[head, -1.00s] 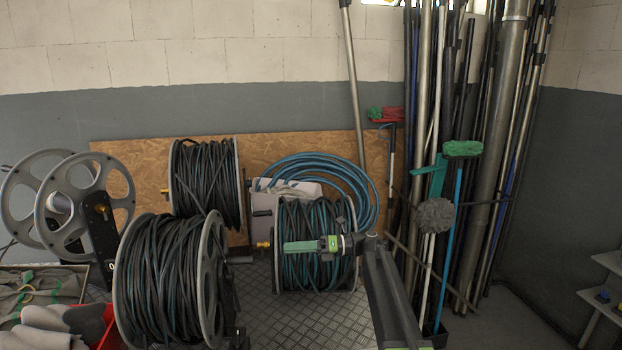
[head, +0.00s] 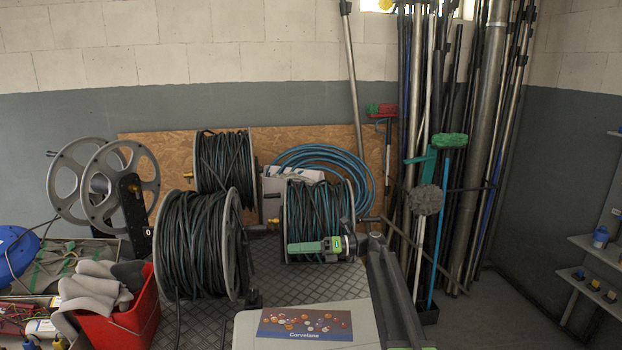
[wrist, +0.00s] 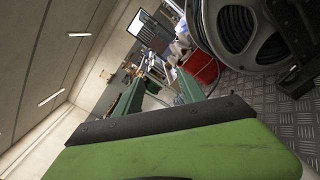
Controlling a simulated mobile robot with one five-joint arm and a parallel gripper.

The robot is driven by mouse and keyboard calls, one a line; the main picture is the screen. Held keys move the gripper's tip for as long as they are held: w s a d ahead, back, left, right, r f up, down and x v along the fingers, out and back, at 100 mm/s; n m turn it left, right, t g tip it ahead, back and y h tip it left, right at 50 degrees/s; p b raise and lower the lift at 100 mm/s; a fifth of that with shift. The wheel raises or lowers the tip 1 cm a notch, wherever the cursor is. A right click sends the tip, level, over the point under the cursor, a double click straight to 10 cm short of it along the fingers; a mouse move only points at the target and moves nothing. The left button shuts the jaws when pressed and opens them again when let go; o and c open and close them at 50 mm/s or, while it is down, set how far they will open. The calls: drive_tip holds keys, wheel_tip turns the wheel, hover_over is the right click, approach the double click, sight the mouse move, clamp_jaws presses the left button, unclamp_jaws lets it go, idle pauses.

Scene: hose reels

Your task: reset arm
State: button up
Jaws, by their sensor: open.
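My gripper (head: 290,248) is at the end of my dark arm in the head view, pointing left. It hangs in front of the rear hose reel (head: 322,205), with its green parts overlapping the lower coils in the picture. I cannot tell the gap between them. In the wrist view my gripper (wrist: 162,78) shows two dark green fingers spread apart, with nothing held between them. The arm is folded close, rising from the lower right of the head view.
A large hose reel (head: 195,245) and a red bucket (head: 130,325) stand at left. A pale surface (head: 245,330) bearing a printed card (head: 305,323) is at the bottom. Poles and brushes lean at right, near shelves (head: 590,250). Chequered floor lies between.

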drive_tip(key=s+d+f+n+t+h, duration=0.1)
drive_tip(key=s+d+f+n+h, duration=0.3)
drive_tip(key=s+f+n+h, duration=0.65)
drive_tip(key=s+d+f+n+h+b, duration=0.3)
drive_tip(key=s+d+f+n+h, duration=0.4)
drive_tip(key=s+d+f+n, duration=0.7)
drive_tip(key=s+d+f, duration=0.1)
drive_tip(key=d+f, duration=0.1)
drive_tip(key=d, duration=0.1)
drive_tip(key=shift+d+f+t, duration=0.15)
drive_tip(key=shift+d+t, duration=0.05)
drive_tip(key=shift+t, duration=0.1)
drive_tip(key=shift+c, duration=0.4)
